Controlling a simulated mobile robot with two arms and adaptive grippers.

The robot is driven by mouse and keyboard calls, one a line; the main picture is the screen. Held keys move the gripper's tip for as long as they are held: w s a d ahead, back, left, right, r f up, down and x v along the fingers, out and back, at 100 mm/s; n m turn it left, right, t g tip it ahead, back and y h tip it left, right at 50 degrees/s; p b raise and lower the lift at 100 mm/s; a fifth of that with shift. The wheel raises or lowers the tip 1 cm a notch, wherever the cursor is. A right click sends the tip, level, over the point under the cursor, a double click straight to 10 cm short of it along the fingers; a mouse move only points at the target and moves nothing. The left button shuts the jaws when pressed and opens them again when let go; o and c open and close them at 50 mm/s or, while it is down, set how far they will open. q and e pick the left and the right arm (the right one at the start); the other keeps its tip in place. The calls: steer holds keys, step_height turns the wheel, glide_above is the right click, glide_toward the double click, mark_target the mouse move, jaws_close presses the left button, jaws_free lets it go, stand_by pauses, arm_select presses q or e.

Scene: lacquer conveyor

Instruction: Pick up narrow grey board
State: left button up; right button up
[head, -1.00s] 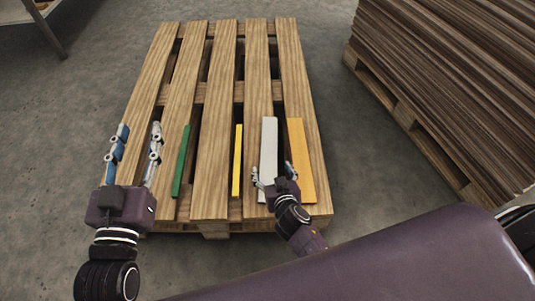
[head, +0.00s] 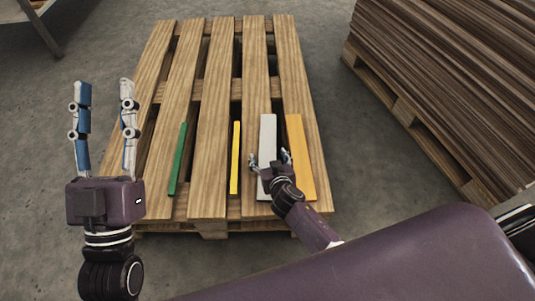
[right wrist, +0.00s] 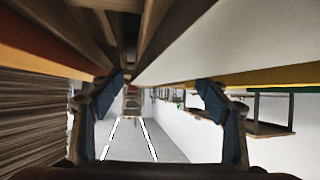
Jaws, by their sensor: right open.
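The narrow grey board (head: 268,135) lies lengthwise on the wooden pallet, between a yellow and an orange board. My right gripper (head: 269,158) is over its near half, with a finger on each side in the head view. In the right wrist view the grey board (right wrist: 225,40) passes close by the open, empty right fingers (right wrist: 162,80); I cannot tell whether they touch it. The gripper and wrist hide part of its near end. My left gripper (head: 103,88) is open and empty, raised near the pallet's left side.
A green board (head: 177,158), a yellow board (head: 235,158) and an orange board (head: 299,155) lie on the pallet (head: 208,140). A tall stack of brown sheets (head: 450,75) stands at the right.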

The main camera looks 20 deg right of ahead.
steer(key=c, duration=1.5)
